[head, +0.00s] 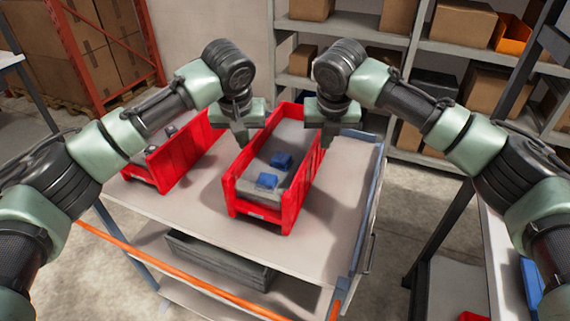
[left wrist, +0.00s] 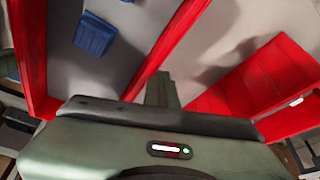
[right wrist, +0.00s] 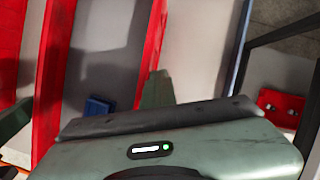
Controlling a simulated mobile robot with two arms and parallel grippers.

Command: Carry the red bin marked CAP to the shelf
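A red bin (head: 262,214) stands on the cart top, with two small blue pieces (head: 282,159) inside. A pale label is on its near end, but I cannot read it. A second red bin (head: 165,160) stands to its left and holds small dark parts. My left gripper (head: 240,132) is at the left long wall of the middle bin, and my right gripper (head: 328,132) is at its right long wall.
The cart top (head: 190,205) is bare in front of the bins. A shelf (head: 350,28) with cardboard boxes stands behind. An orange rack (head: 110,60) with boxes is at the back left. Another table (head: 497,245) is at the right.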

